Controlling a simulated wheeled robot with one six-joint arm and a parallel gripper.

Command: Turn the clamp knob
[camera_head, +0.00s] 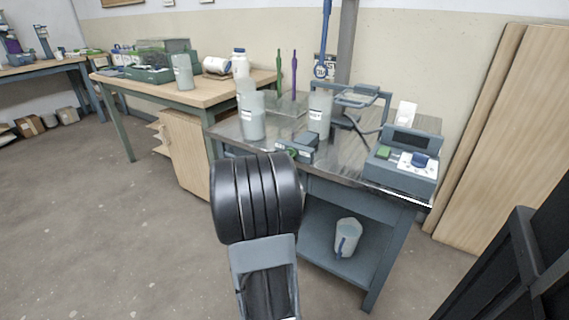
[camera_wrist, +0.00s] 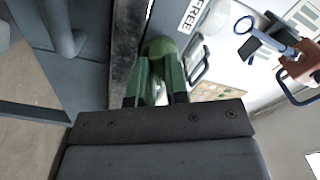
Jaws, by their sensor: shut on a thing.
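In the wrist view the green clamp knob (camera_wrist: 158,50) is at the top centre, just beyond the dark gripper body. My gripper (camera_wrist: 156,84) is shut on it, with a finger on either side. The fingers cover part of the knob, so its full shape is hidden. In the head view a dark grey block (camera_head: 298,146) with a little green on it sits at the front edge of the metal-topped table (camera_head: 345,172). My arm comes up to it from below, and the fingers cannot be made out there.
Pale cylinders (camera_head: 250,115) and (camera_head: 320,115) stand behind the block. A grey control box (camera_head: 403,168) with a green button and blue knob stands to the right. A pale jug (camera_head: 347,238) is on the lower shelf. Wooden boards lean at the right; floor is open at left.

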